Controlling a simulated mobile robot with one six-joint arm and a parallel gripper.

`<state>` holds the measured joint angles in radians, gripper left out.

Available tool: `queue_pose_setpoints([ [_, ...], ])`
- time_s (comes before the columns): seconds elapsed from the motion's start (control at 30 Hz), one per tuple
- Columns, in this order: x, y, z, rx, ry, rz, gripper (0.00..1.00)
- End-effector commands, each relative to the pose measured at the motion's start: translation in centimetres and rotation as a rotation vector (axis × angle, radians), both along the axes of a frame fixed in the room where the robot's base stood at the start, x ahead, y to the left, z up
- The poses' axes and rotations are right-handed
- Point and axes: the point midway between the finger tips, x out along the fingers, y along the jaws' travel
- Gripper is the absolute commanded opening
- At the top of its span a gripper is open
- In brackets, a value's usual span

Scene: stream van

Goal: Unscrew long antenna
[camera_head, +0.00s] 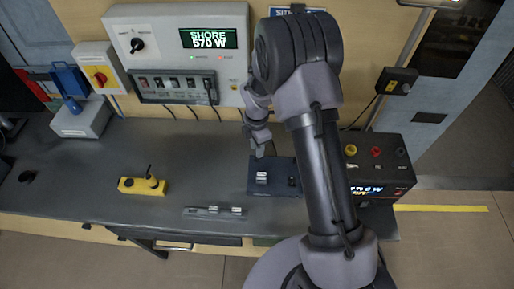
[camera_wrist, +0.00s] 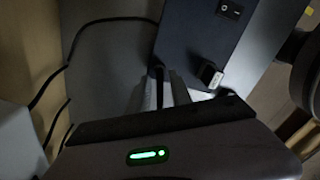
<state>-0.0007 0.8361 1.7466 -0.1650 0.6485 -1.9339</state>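A dark blue box (camera_head: 283,187) sits on the bench below my gripper (camera_head: 259,152), with a pale part and a small black knob on its top. In the wrist view the box (camera_wrist: 193,40) has a black rocker switch and a small silver-ended connector (camera_wrist: 210,75). My gripper (camera_wrist: 160,96) points at the box's edge. A thin black upright piece (camera_wrist: 159,75) shows between the fingers; I cannot tell if it is an antenna or if they grip it. A yellow device (camera_head: 139,186) with a short black stalk lies at left. I cannot identify the long antenna with certainty.
A grey panel (camera_head: 222,73) reading "SHORE 570 W" is on the wall behind. A black unit (camera_head: 372,162) with coloured terminals stands right of my arm. A grey rack (camera_head: 215,212) with silver pieces lies near the front edge.

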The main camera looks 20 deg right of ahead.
Motion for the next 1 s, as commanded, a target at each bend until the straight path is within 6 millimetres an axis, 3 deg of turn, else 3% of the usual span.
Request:
queue_pose_setpoints([
  [0.27,0.01,0.00,0.03,0.000,0.000,-0.017,0.26],
  [0.6,0.00,0.00,-0.08,0.000,0.000,-0.337,0.26],
  [1.0,0.05,0.00,-0.10,0.000,-0.001,-0.442,0.26],
])
